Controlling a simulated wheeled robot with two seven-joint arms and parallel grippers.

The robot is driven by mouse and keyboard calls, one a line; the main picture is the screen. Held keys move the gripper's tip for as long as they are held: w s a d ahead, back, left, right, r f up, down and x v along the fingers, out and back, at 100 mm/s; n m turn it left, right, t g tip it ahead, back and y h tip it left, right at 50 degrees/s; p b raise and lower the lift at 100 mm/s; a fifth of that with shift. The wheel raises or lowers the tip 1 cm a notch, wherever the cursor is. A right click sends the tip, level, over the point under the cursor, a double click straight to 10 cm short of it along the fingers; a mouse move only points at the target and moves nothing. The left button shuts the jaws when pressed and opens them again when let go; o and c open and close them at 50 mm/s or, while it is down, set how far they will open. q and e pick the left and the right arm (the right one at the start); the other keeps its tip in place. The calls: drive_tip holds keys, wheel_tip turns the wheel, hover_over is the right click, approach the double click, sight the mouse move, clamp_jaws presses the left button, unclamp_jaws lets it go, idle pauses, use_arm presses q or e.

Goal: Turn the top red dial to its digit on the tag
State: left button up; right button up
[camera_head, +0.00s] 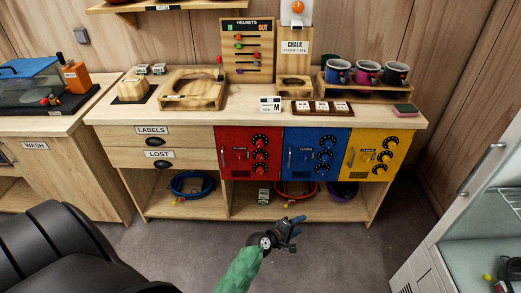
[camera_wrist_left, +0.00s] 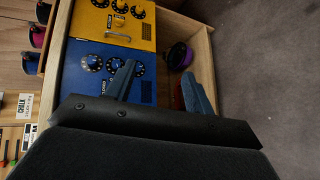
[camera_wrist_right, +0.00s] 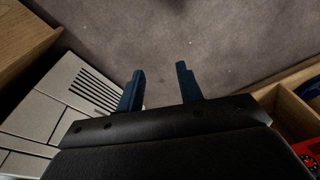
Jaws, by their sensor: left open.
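The red locker door (camera_head: 236,163) is in the counter front, left of the blue one. A brown holder with three white tags (camera_head: 322,106) lies on the counter above the blue door; the digits are not legible. My left gripper (camera_head: 288,233) is open and empty, low in front of the counter, below and apart from the red dials. Its spread fingers show in the left wrist view (camera_wrist_left: 160,88). My right gripper (camera_wrist_right: 160,88) is open and empty above the floor, outside the head view.
The blue door (camera_head: 312,155) and yellow door (camera_head: 370,154) also carry dials. Mugs (camera_head: 367,73) stand on a rack at the back right. A small card (camera_head: 270,103) stands near the counter's front edge. A white cabinet (camera_head: 440,255) is at the right.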

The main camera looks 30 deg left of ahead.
use_arm(q)
drive_tip(key=w+a+r+n+t+y, duration=0.2)
drive_tip(key=w+a+r+n, duration=0.2)
drive_tip(key=w+n, duration=0.1)
drive_tip(key=n+y, duration=1.3)
drive_tip(key=n, duration=1.1)
approach(260, 145)
drive_tip(key=x, duration=0.7)
drive_tip(key=shift+a, duration=0.1)
drive_tip(key=shift+w+a, duration=0.35)
drive_tip(key=shift+w, duration=0.15)
use_arm(e)
wheel_tip(260, 145, up, 3)
drive_tip(key=shift+f, duration=0.2)
use_arm(q)
drive_tip(key=shift+c, duration=0.4)
use_arm(e)
drive_tip(key=shift+w, duration=0.1)
use_arm(q)
drive_tip(key=c, duration=0.9)
use_arm(e)
drive_tip(key=shift+f, duration=0.15)
